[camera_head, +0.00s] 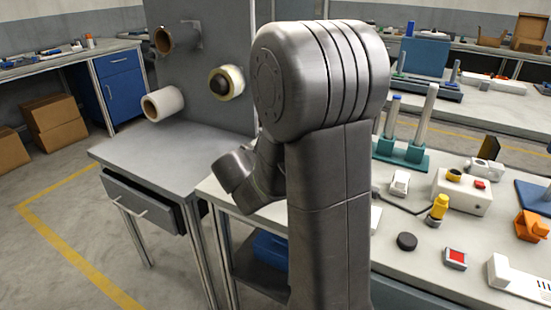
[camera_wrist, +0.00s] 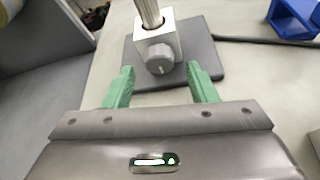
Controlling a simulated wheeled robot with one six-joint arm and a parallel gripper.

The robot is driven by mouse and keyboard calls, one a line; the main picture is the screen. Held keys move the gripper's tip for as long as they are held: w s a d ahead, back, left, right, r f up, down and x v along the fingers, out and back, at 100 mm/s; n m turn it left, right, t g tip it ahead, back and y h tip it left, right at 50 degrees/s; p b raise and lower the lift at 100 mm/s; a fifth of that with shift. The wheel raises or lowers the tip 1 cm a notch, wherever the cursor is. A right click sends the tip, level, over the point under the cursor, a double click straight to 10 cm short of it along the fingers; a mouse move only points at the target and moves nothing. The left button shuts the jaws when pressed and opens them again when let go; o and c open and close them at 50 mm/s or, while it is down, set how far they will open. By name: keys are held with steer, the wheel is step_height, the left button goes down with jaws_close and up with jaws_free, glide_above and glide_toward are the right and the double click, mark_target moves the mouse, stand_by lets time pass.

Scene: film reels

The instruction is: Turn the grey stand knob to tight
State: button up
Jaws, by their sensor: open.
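The grey stand knob (camera_wrist: 159,63) shows in the wrist view, on the front of a light clamp block (camera_wrist: 160,38) around a metal post (camera_wrist: 149,12). The post rises from a dark grey base plate (camera_wrist: 205,57). My gripper (camera_wrist: 161,80) has green fingers spread apart, one to the left of the knob and one to the right. The fingers are apart from the knob, and nothing is between them. A faint line shows on the knob face; I cannot read its setting. In the head view my own arm hides the stand and the gripper.
A blue object (camera_wrist: 293,18) lies at the upper right of the wrist view. In the head view, rolls hang on a grey panel (camera_head: 215,110) at the left. The bench at right holds a teal-based post stand (camera_head: 400,153), a white control box (camera_head: 462,192) and a black puck (camera_head: 407,241).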

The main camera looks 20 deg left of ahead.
steer(key=shift+x, duration=1.1)
steer(key=c, duration=1)
steer(key=shift+o, duration=0.2)
steer(key=b, duration=0.2)
steer(key=shift+f+b, duration=0.3)
steer(key=shift+b, duration=0.05)
steer(key=m+y+b, duration=0.1)
steer(key=b, duration=0.2)
steer(key=shift+r+m+b, duration=0.15)
steer(key=shift+m+b, duration=0.35)
steer(key=shift+b, duration=0.55)
steer(key=shift+r, duration=0.15)
